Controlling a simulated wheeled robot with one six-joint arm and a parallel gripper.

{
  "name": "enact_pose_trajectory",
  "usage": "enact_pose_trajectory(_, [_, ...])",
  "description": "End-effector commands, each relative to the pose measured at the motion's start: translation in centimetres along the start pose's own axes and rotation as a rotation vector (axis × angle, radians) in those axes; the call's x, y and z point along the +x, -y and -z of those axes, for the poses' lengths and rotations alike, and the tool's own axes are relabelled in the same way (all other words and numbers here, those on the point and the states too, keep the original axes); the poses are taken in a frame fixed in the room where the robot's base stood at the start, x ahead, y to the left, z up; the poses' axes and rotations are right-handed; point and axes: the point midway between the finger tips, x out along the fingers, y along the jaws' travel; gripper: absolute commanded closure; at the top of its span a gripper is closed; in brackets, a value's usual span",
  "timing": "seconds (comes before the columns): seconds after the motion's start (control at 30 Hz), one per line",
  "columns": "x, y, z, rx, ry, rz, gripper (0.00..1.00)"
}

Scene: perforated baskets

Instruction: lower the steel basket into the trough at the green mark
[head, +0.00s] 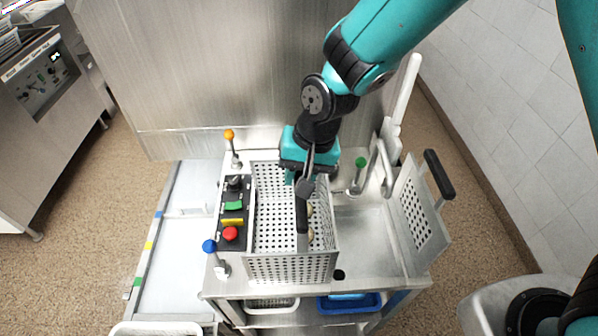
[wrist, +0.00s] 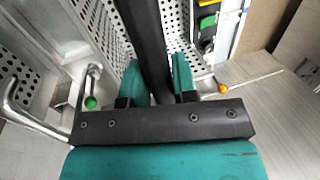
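The steel basket (head: 290,268) is a deep perforated box with a dark bar handle (head: 301,215) across its top. It is at the middle of the steel bench, right of the button panel; whether it rests or hangs just clear I cannot tell. My gripper (head: 303,180) is over its far part. In the wrist view, the teal fingers (wrist: 160,85) lie close on both sides of the dark handle (wrist: 146,35) and look shut on it. A green knob (head: 361,161) stands on a post at the back right; it also shows in the wrist view (wrist: 91,103).
An orange knob (head: 229,134) and a blue knob (head: 209,246) stand left of the basket. A tilted perforated panel with a black handle (head: 439,174) stands at the right. The steel surface (head: 368,235) between is bare. A left rail has blue, yellow and green marks (head: 137,282).

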Motion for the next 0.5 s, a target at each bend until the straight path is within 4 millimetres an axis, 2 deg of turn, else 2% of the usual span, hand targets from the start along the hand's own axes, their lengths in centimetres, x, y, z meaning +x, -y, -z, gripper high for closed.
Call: enact_pose_trajectory(0.5, [-0.91,0.31,0.04,-0.001,-0.002,0.003,1.00])
